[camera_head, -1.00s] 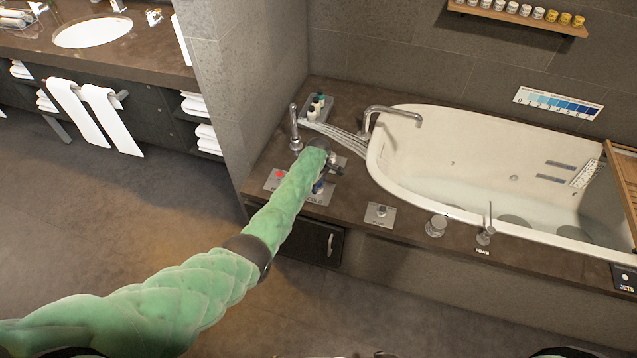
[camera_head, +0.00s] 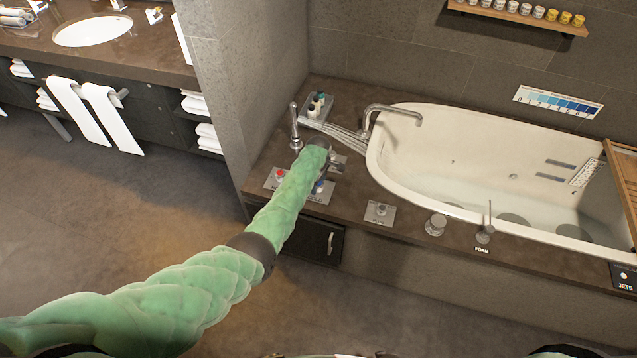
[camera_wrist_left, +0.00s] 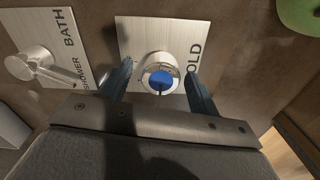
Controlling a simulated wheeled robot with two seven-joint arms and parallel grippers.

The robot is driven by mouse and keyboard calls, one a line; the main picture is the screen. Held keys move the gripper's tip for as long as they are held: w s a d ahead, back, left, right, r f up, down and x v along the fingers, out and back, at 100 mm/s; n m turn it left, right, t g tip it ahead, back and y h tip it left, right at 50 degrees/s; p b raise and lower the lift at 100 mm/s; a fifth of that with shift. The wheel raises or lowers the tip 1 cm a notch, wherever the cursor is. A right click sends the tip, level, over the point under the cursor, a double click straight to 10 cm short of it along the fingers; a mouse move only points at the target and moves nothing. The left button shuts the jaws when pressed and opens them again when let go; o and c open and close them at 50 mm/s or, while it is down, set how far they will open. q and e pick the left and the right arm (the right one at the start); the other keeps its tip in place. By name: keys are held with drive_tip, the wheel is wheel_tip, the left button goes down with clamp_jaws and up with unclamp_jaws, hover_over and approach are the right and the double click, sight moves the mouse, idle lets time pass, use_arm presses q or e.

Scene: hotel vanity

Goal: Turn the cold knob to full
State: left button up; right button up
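The cold knob (camera_wrist_left: 161,74) is a round silver knob with a blue cap, on a metal plate (camera_wrist_left: 137,35) with lettering partly hidden to "OLD". Its blue cap also shows beside my forearm in the head view (camera_head: 319,187). My left gripper (camera_wrist_left: 159,68) is open, with one dark finger on each side of the knob and a visible gap to it on both sides. In the head view my green left arm covers much of the controls and the gripper (camera_head: 333,164) is mostly hidden. My right gripper is out of view.
A red-capped knob (camera_head: 280,174) sits left of my forearm. The bath/shower lever (camera_wrist_left: 40,62) is left of the cold knob in the wrist view. The tub spout (camera_head: 392,112), a tall hand shower (camera_head: 294,125) and a bottle tray (camera_head: 317,107) stand behind.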

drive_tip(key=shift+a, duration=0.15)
use_arm(q)
drive_tip(key=shift+r, duration=0.65)
wheel_tip(320, 180, up, 5)
drive_tip(key=shift+f+b, duration=0.15)
drive_tip(key=shift+b, duration=0.45)
drive_tip(key=shift+r, duration=0.85)
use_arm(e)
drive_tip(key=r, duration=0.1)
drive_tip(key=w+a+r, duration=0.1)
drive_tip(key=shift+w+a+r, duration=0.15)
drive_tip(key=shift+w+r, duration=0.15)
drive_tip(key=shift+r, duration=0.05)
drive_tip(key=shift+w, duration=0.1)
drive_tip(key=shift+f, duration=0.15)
